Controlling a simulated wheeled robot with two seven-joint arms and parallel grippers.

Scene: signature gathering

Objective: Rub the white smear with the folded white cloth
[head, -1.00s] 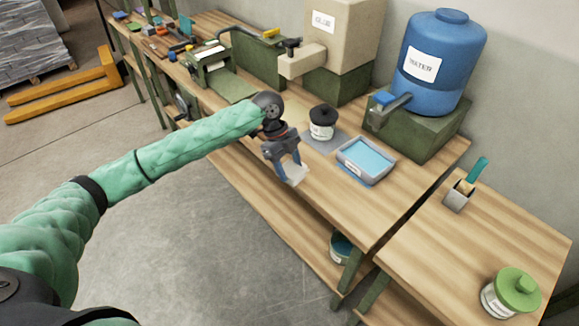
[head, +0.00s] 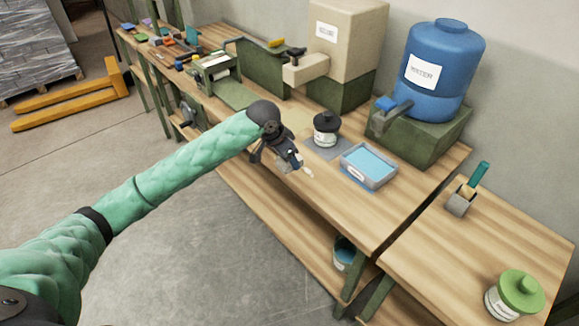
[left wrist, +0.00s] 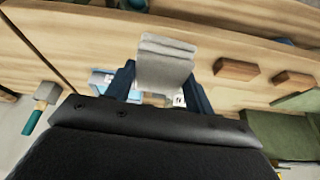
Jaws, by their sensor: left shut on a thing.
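My left gripper (head: 288,161) is shut on the folded white cloth (head: 283,165), low over the front part of the wooden bench. In the left wrist view the cloth (left wrist: 165,65) looks pale grey and stands out between the two dark blue fingers (left wrist: 160,92). A small white smear (head: 307,172) shows on the bench just right of the gripper in the head view. I cannot tell whether the cloth touches the bench or part of the smear. My right gripper is not in view.
A white jar with a black lid (head: 326,128) stands behind the gripper. A grey tray of blue liquid (head: 368,167) is to the right. A blue water barrel (head: 440,70) and a beige dispenser (head: 342,40) stand at the back. The bench front right of the smear is clear.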

